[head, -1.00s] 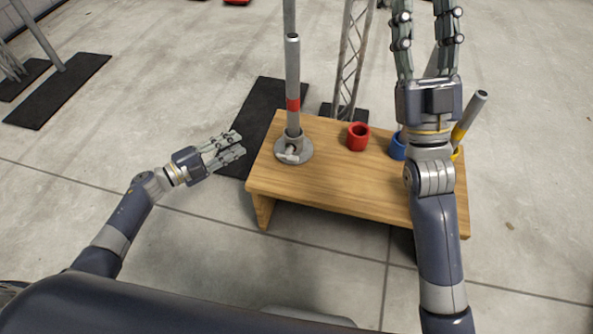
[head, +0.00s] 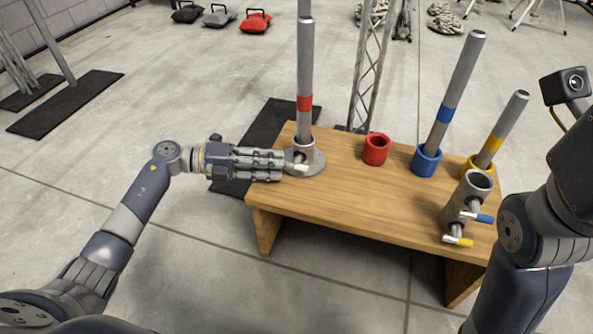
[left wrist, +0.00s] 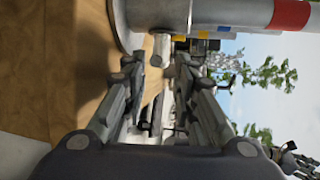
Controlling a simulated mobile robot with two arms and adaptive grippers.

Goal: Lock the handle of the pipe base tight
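The grey pipe base (head: 315,164) stands on the wooden table's left end, a round flange with a short collar. A grey pole (head: 304,75) with a red band stands upright in it. The base's pale handle (head: 298,168) sticks out low at its front left; it also shows in the left wrist view (left wrist: 160,50). My left gripper (head: 283,164) lies level just left of the base, fingers toward the handle. In the left wrist view its fingers (left wrist: 162,72) are apart, with the handle's end ahead in the gap. I cannot tell if they touch.
The wooden table (head: 345,205) also holds a red ring (head: 376,150), a blue holder (head: 426,161) and a yellow holder (head: 478,168) with leaning poles. A grey clamp piece (head: 465,205) with blue and yellow handles stands at the right front. The table's front middle is clear.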

